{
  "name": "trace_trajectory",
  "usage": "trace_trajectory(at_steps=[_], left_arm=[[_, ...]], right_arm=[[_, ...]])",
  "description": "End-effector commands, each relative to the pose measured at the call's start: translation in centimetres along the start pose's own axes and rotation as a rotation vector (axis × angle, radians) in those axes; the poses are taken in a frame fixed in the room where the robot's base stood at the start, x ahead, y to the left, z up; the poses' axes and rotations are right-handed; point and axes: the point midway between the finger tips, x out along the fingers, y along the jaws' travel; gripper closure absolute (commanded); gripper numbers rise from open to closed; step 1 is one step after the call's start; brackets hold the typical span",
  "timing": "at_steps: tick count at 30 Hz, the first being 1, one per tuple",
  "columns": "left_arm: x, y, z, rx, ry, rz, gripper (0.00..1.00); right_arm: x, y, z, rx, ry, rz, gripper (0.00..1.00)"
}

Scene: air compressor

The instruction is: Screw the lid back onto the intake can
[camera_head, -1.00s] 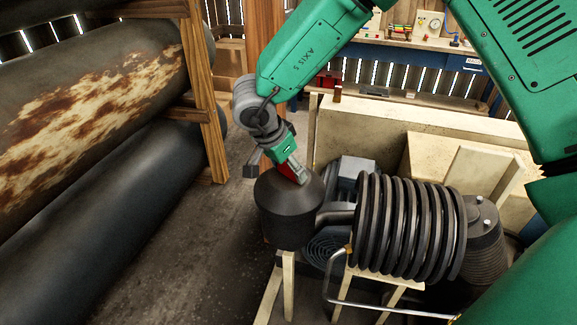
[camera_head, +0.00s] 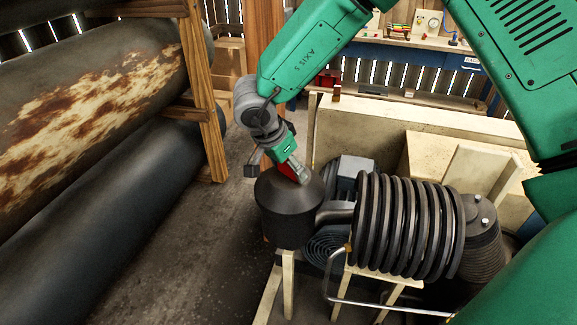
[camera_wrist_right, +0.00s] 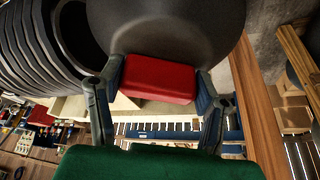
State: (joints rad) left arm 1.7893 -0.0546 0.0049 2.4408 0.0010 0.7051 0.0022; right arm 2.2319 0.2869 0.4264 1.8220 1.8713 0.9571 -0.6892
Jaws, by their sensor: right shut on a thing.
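The intake can (camera_head: 288,222) is a dark cylinder with a cone-shaped lid (camera_head: 290,195) on top, beside the compressor coil. In the head view my right gripper (camera_head: 290,172) comes down from above onto the lid's top. In the right wrist view my right gripper (camera_wrist_right: 160,85) has a finger on each side of a red block-shaped part (camera_wrist_right: 158,79) and is shut on it. The dark lid (camera_wrist_right: 165,28) spreads right behind the red part. Whether the lid's rim sits flush on the can cannot be told. My left gripper is not in view.
A bent metal pipe (camera_head: 375,305) runs in front. The floor (camera_head: 190,255) left of the can is clear.

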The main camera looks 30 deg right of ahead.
Motion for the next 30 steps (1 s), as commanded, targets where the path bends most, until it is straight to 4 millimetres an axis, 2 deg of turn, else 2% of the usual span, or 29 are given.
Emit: trace_trajectory(at_steps=[20,30], left_arm=[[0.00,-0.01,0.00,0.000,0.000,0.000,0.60],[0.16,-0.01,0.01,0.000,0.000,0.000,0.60]], right_arm=[[-0.13,-0.12,0.40,0.000,-0.001,-0.001,0.81],[0.49,-0.14,0.73,-0.001,0.000,-0.001,0.81]])
